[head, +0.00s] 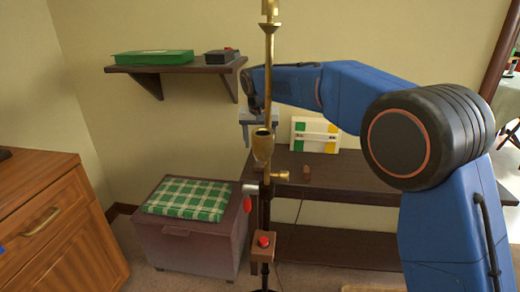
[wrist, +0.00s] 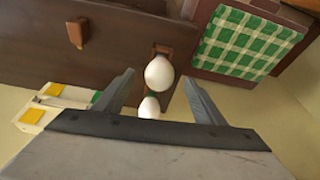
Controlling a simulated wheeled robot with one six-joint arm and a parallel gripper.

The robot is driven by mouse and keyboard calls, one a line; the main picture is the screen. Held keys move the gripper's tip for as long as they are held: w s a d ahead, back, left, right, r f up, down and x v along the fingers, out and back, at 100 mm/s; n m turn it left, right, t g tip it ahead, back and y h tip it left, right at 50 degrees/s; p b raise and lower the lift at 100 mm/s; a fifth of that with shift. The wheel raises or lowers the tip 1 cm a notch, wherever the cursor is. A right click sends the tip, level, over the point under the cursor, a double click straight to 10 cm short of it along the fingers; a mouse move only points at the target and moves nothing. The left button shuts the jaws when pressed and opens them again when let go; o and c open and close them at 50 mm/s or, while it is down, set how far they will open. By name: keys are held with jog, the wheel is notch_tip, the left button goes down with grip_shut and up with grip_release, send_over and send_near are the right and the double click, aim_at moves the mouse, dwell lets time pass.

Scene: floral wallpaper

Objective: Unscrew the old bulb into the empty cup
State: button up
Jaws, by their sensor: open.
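My gripper (wrist: 158,76) is open. Its two grey fingers are spread, and in the wrist view two white bulbs show in the gap. One bulb (wrist: 159,72) lies in line with the fingertips, beside a small brown wooden holder (wrist: 162,49); the other bulb (wrist: 149,108) shows closer to the palm. I cannot tell their depth or whether a finger touches either. A small brown wooden cup (head: 306,173) stands on the dark table and shows in the wrist view (wrist: 77,32); its inside is hidden. In the head view the brass lamp stand (head: 268,60) partly hides my gripper.
A white carton with green and yellow patches (head: 330,141) stands on the dark table (head: 365,177). A chest with a green checked cushion (head: 187,199) is at left. A wall shelf (head: 170,69) holds a green tray (head: 152,57). A red button (head: 263,241) is low on the stand.

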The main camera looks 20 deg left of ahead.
jog(key=shift+v, duration=1.1)
